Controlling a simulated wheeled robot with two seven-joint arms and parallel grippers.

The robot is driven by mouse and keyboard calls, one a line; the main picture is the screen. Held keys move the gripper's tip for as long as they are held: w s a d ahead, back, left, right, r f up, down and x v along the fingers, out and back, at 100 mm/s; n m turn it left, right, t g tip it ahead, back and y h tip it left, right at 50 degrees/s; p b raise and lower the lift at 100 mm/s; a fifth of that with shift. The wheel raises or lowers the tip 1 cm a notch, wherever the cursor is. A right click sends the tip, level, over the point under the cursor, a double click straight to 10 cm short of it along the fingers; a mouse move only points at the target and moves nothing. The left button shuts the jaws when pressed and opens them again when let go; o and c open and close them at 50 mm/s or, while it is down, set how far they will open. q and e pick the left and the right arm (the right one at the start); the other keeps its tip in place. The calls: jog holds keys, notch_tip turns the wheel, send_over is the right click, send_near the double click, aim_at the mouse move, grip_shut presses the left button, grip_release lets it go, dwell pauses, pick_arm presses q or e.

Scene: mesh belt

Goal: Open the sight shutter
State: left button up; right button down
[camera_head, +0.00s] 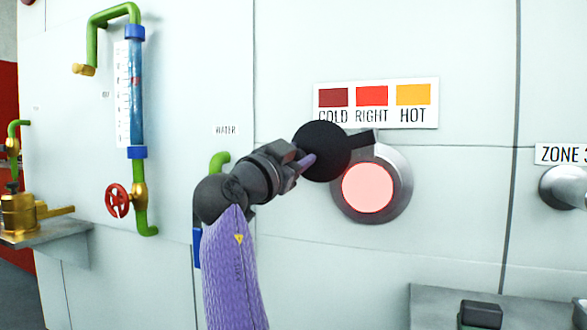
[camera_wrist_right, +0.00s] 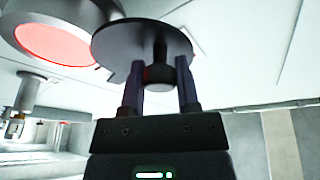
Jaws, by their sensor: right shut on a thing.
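The sight shutter (camera_head: 322,138) is a round black disc with a short arm at its upper right. It sits up and left of the round sight glass (camera_head: 368,187), which glows pale pink-red inside a grey metal ring. The disc overlaps only the ring's upper left, and the glass shows. In the wrist view the shutter (camera_wrist_right: 120,42) has a dark knob (camera_wrist_right: 160,76) on its face, and the glass (camera_wrist_right: 55,42) glows red beside it. My right gripper (camera_head: 306,161) is at the disc; its fingers (camera_wrist_right: 159,84) are shut on the knob. My left gripper is not in view.
A colour chart (camera_head: 376,103) marked COLD, RIGHT, HOT is above the shutter. A gauge tube (camera_head: 136,90) with green pipes and a red valve wheel (camera_head: 118,200) is at left. A grey knob (camera_head: 565,187) is at right. A grey ledge (camera_head: 440,305) is below right.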

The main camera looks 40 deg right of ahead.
aim_at(308, 124)
notch_tip(308, 124, up, 3)
jog(key=m+g+p, duration=0.1)
jog(key=m+p, duration=0.1)
jog(key=m, duration=0.1)
jog(key=shift+w+a+r, duration=0.1)
jog(key=shift+w, duration=0.05)
jog(key=shift+r+m+g+y+p, duration=0.35)
jog(key=shift+r+m+p, duration=0.4)
jog(key=shift+m+p, duration=0.35)
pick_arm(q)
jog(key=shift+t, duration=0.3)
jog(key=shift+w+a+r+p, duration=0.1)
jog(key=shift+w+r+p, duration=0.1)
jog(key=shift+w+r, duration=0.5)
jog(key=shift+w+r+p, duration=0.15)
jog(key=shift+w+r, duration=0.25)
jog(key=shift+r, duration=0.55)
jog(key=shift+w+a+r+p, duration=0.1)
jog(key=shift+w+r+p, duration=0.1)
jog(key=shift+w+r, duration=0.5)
pick_arm(e)
jog(key=shift+r+m, duration=0.35)
jog(key=shift+m, duration=0.25)
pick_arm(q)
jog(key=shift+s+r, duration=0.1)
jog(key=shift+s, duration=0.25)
pick_arm(e)
jog(key=shift+g+y, duration=0.25)
